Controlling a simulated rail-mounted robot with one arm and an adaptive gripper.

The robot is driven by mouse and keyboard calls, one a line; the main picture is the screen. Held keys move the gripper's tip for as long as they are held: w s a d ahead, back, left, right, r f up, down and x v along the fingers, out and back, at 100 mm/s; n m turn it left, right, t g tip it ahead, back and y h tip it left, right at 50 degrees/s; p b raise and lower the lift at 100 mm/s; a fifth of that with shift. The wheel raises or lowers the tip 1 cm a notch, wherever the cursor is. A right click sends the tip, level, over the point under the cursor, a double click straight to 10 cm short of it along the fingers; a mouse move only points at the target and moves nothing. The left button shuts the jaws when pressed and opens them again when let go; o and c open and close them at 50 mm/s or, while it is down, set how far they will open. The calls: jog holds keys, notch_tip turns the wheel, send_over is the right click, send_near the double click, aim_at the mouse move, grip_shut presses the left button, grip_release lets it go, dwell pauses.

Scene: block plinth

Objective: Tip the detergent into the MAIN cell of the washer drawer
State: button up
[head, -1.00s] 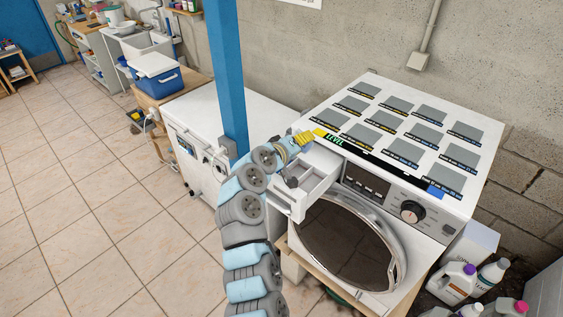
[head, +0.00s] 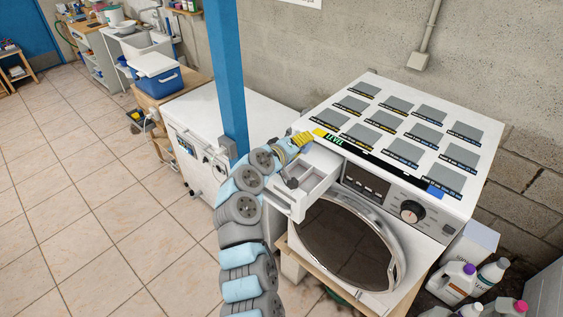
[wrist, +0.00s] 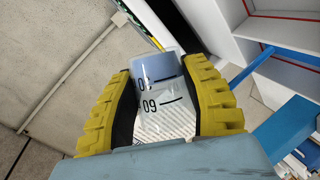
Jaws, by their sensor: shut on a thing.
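I cannot tell how much detergent is in the cup. In the head view my gripper (head: 303,139) is at the washer's upper front left edge, above the back of the open drawer; the cup cannot be made out there. The white washer drawer (head: 318,188) is pulled out and has a dark grey part inside. In the wrist view the white walled drawer (wrist: 242,50), with a red line, lies beyond and right of the cup. The cell labels are not readable.
The washer (head: 400,205) has grey panels on top and a black strip with a green level label (head: 335,140). A blue post (head: 229,80) stands close left of my arm. Bottles (head: 458,282) stand on the floor at right. Tiled floor at left is free.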

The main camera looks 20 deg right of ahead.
jog(key=shift+a+f+n+h+b, duration=0.1)
jog(key=shift+f+n+h+b, duration=0.3)
jog(key=shift+f+n, duration=0.3)
dwell(1.6)
jog(key=shift+w+a+r+n+g+h+b, duration=0.4)
jog(key=shift+n+b, duration=0.3)
jog(key=shift+b, duration=0.5)
dwell(0.6)
jog(key=shift+w+a+r+n+h+b, duration=0.15)
jog(key=shift+a+n+h+b, duration=0.05)
jog(key=shift+n+h+b, duration=0.1)
dwell(0.8)
jog(key=shift+d+r+p, duration=0.1)
jog(key=shift+p, duration=0.4)
jog(key=m+p, duration=0.1)
jog(key=s+d+m+y+p, duration=0.1)
jog(key=shift+s+d+f+p, duration=0.1)
jog(key=shift+f+p, duration=0.15)
jog(key=shift+p, duration=0.15)
jog(key=shift+m+y, duration=0.4)
jog(key=shift+r, duration=0.1)
jog(key=shift+t, duration=0.3)
